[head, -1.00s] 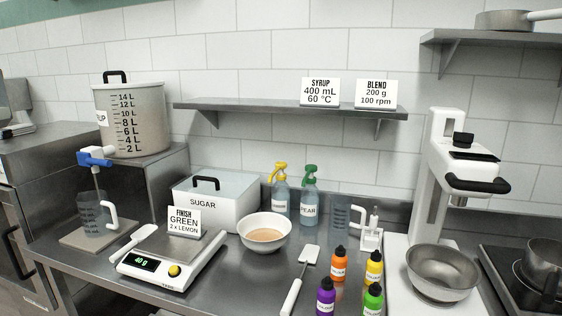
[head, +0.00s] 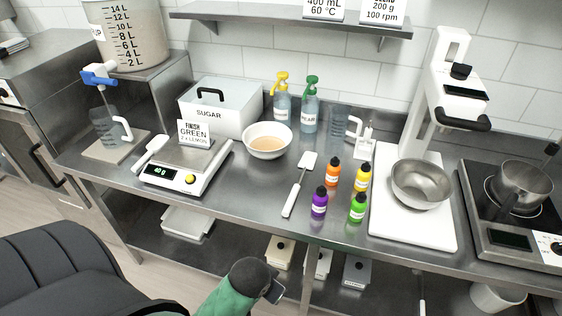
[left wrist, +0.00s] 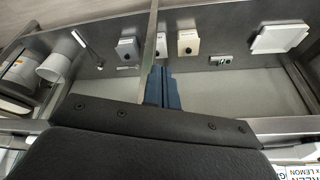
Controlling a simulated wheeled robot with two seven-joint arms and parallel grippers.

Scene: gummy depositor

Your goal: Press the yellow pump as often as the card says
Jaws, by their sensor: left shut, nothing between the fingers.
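The yellow pump (head: 281,79) tops a clear bluish bottle labelled LEMON (head: 282,108) at the back of the steel table. A bottle with a green pump, labelled PEAR (head: 309,113), stands to its right. The card (head: 195,133) behind the scale reads FINISH GREEN, 2 x LEMON. My left gripper (head: 275,291) is low in front of the table, far from the pump. It is shut and empty; its fingers also show in the left wrist view (left wrist: 162,88). My right gripper is not in view.
A bowl of light brown mix (head: 267,141) stands in front of the pump bottles. The sugar box (head: 215,106) is left of them, a clear jug (head: 340,127) right.

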